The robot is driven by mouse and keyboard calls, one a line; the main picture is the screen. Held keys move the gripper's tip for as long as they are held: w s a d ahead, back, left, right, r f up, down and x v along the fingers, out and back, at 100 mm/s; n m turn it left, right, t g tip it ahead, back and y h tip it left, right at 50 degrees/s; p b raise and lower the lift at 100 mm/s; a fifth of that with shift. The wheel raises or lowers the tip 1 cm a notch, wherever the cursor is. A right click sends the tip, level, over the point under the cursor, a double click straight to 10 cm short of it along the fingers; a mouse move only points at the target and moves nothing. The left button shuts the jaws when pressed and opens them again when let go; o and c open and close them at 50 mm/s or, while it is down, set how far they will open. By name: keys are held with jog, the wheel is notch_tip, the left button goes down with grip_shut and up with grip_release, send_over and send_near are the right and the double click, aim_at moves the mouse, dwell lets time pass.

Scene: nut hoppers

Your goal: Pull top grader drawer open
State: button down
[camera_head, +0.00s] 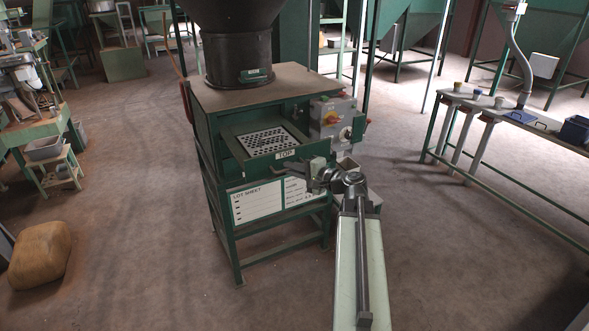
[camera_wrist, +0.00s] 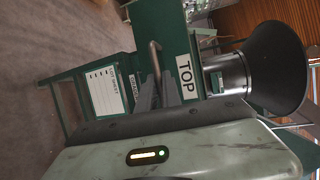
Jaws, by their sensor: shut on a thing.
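The green grader (camera_head: 205,135) stands in the middle of the head view. Its top drawer (camera_head: 240,165) sticks out of the front, with a perforated screen (camera_head: 266,141) showing inside and a white TOP label on its front. In the wrist view the TOP label (camera_wrist: 186,77) lies on its side, on the green drawer front. My gripper (camera_head: 312,175) is at the drawer front, just below and right of the label. In the wrist view my gripper (camera_wrist: 162,92) has its fingers shut on the metal drawer handle (camera_wrist: 154,60). The fingers hide part of the handle.
A control box (camera_head: 332,118) with a red-and-yellow switch is close to the right of the drawer. A dark hopper (camera_head: 237,55) stands on the grader. A lot sheet (camera_head: 257,203) is below the drawer. A tan sack (camera_head: 40,255) lies at left; a bench (camera_head: 510,130) stands at right.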

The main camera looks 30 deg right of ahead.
jog(key=c, duration=1.5)
grip_release()
jog(key=shift+a, duration=0.2)
jog(key=shift+c, duration=0.2)
jog(key=p+v, duration=0.1)
jog(key=v, duration=0.6)
jog(key=shift+s+d, duration=0.2)
jog(key=shift+s, duration=0.15)
jog(key=shift+r, duration=0.1)
